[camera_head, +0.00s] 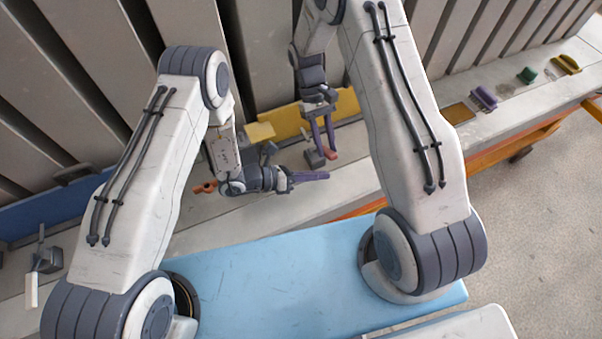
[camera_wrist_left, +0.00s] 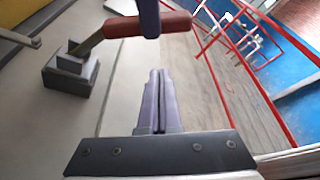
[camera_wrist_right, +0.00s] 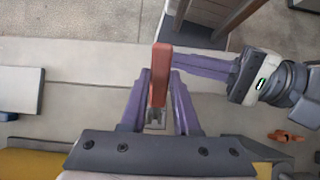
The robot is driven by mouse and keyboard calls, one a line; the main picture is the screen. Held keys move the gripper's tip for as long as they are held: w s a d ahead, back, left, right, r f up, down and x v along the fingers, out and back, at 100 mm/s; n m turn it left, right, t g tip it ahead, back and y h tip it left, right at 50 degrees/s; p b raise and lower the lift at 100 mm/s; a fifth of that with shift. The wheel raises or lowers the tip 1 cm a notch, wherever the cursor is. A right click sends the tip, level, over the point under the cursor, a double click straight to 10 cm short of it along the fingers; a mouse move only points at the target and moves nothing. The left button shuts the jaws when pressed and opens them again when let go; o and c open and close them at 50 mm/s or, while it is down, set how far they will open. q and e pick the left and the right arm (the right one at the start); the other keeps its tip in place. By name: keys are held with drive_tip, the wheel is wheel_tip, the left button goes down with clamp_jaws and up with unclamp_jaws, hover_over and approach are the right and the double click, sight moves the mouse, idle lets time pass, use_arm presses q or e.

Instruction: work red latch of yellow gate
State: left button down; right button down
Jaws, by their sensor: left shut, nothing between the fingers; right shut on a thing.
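The red latch handle (camera_head: 331,154) sits by a grey latch block (camera_head: 314,159) at the foot of the yellow gate (camera_head: 283,122). My right gripper (camera_head: 325,143) comes down from above, shut on the red handle. In the right wrist view the handle (camera_wrist_right: 161,75) stands between the purple fingers. In the left wrist view the handle (camera_wrist_left: 120,27) lies across the top, one purple finger in front of it, and the grey block (camera_wrist_left: 71,78) is left of it. My left gripper (camera_head: 326,175) is shut and empty, pointing right, just nearer than the handle.
A blue panel (camera_head: 52,213) with a grey latch block (camera_head: 44,260) and white handle is at left. An orange-red handle (camera_head: 205,187) shows behind my left wrist. Purple, green and yellow pieces (camera_head: 483,97) line the ledge at right. A light blue surface (camera_head: 270,280) is below.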

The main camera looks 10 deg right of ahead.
use_arm(q)
drive_tip(key=shift+x, duration=0.9)
use_arm(e)
drive_tip(key=shift+w, duration=0.1)
use_arm(q)
drive_tip(key=shift+w+a+r, duration=0.2)
drive_tip(key=shift+w+r, duration=0.4)
drive_tip(key=shift+r, duration=0.25)
drive_tip(key=shift+w+a+r, duration=0.15)
drive_tip(key=shift+w+r, duration=0.4)
drive_tip(key=shift+r, duration=0.3)
